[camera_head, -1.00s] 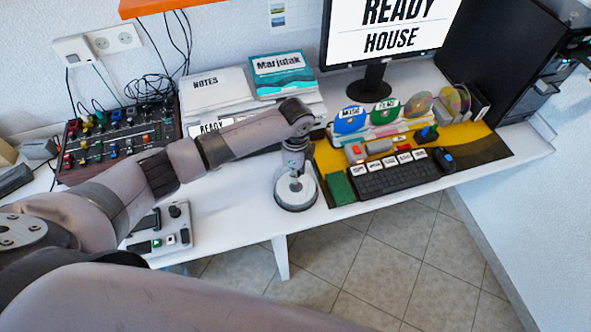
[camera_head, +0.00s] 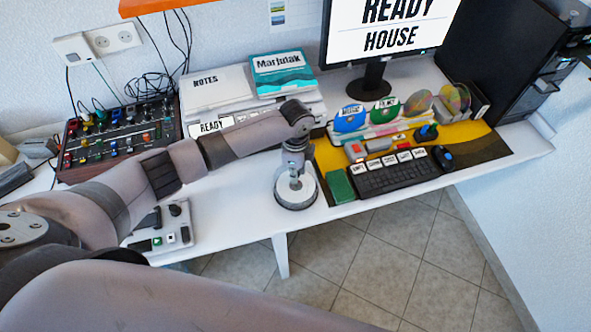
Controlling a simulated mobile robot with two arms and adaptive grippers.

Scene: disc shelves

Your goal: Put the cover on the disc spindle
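The disc spindle (camera_head: 296,200) stands near the table's front edge, with a dark round base and a pale round top. My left gripper (camera_head: 296,177) points straight down over its middle, at the end of my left arm. The fingers are small and merge with the spindle below, so I cannot tell if they are open or shut, or whether they touch anything. I cannot make out a separate cover; it may be clear or hidden by the gripper. My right gripper is not in view.
Right of the spindle are a green box (camera_head: 339,186), a keyboard (camera_head: 398,178) and a rack of discs and sleeves. Behind are paper stacks and a monitor (camera_head: 389,37). A grey device (camera_head: 160,232) and a mixer (camera_head: 117,138) stand to the left.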

